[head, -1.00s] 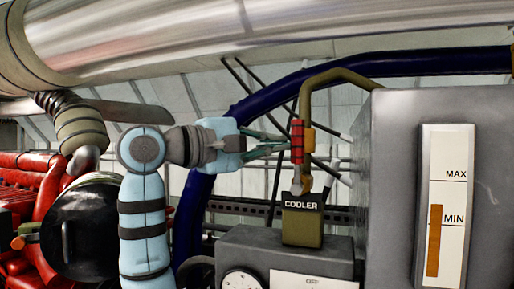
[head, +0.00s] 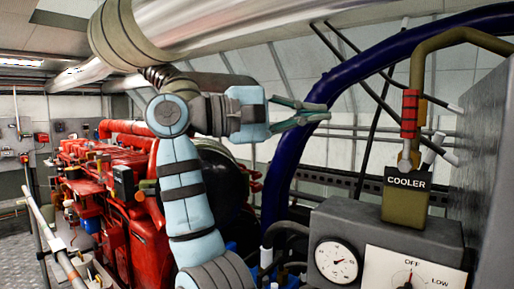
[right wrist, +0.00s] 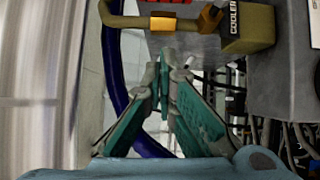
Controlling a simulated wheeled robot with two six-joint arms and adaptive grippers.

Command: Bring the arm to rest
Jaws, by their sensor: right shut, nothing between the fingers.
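My right arm (head: 183,185), light blue with dark bands, rises from the bottom of the head view and bends to the right at its top. My right gripper (head: 325,112) has green fingers, is shut and empty, and points right in front of the dark blue hose. Its fingertips (right wrist: 165,62) also show together in the right wrist view. The red ribbed handle (head: 409,114) on the cooler's pipe stands to the right of the fingertips with a clear gap. My left gripper is not in view.
The olive block labelled COOLER (head: 406,207) stands on a grey gauge box (head: 335,222). A dark blue hose (head: 290,150) curves behind the gripper. A large silver pipe (head: 240,30) passes above. Red engine parts (head: 125,225) fill the left. A grey panel (head: 487,160) closes the right.

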